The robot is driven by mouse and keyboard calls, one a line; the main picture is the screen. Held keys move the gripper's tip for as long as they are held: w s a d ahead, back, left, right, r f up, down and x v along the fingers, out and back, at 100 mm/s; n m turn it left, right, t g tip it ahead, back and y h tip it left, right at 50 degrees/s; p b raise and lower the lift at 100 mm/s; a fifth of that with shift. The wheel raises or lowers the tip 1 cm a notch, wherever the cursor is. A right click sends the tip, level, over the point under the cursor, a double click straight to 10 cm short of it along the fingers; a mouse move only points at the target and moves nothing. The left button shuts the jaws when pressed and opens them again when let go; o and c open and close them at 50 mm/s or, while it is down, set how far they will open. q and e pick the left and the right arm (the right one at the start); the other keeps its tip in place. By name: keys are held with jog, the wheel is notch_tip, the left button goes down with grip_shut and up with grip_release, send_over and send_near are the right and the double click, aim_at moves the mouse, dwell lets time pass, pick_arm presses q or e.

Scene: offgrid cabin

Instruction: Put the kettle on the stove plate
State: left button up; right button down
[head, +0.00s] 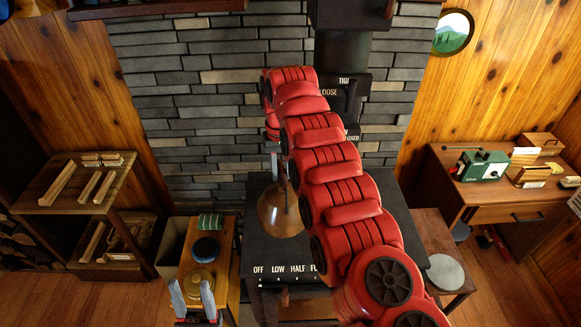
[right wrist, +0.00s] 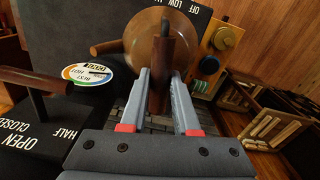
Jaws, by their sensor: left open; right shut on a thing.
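The copper kettle (head: 282,212) is over the black stove top (head: 262,250) in the head view, partly hidden by my red right arm. In the right wrist view the kettle's round copper body (right wrist: 140,52) fills the upper middle, with its dark wooden handle (right wrist: 161,75) between the fingers of my right gripper (right wrist: 160,100). That gripper is shut on the handle. Whether the kettle touches the stove top or hangs just above it, I cannot tell. My left gripper (head: 193,294) is open and empty at the lower left, over the wooden bench.
The bench (head: 228,262) carries a green roll (head: 210,221), a dark blue disc (head: 205,247) and a brass disc (head: 199,278). The black stovepipe (head: 343,55) rises behind my arm. A round dial (right wrist: 88,73) lies left of the kettle. A stool (head: 430,228) stands right of the stove.

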jog(key=shift+w+a+r, duration=0.1)
jog(key=shift+w+a, duration=0.05)
jog(key=shift+w, duration=0.05)
jog(key=shift+s+r, duration=0.15)
jog(key=shift+s, duration=0.1)
jog(key=shift+w+p, duration=0.15)
jog(key=shift+p, duration=0.25)
notch_tip(320, 180, down, 2)
jog(key=b, duration=0.2)
jog(key=shift+f+b, duration=0.25)
jog(key=shift+b, duration=0.05)
notch_tip(320, 180, down, 10)
jog(key=b, duration=1)
jog(key=shift+f, duration=0.25)
dwell(0.6)
jog(key=shift+f+b, duration=0.55)
jog(key=shift+b, duration=0.3)
dwell(2.0)
grip_release()
dwell(0.4)
